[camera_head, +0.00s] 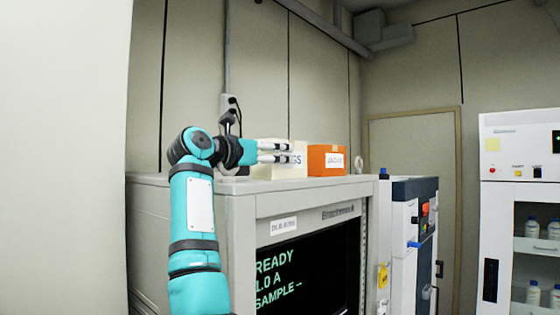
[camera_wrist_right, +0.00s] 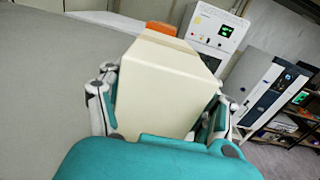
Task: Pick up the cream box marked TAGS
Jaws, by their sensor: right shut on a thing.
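The cream box (camera_head: 292,164) marked TAGS stands on top of the grey cabinet (camera_head: 240,186) in the head view. Its label is partly hidden by my right gripper (camera_head: 288,152), so only "GS" shows. The gripper reaches in from the left and is shut on the box. In the right wrist view the cream box (camera_wrist_right: 160,85) fills the space between the fingers of my right gripper (camera_wrist_right: 162,110), one finger on each side. I cannot tell whether the box is lifted off the cabinet top. My left gripper is not in view.
An orange box (camera_head: 326,160) with a white label stands just right of the cream box; it also shows behind it in the right wrist view (camera_wrist_right: 161,28). A screen (camera_head: 305,275) is in the cabinet's front. A white unit with bottles (camera_head: 520,215) stands at the right.

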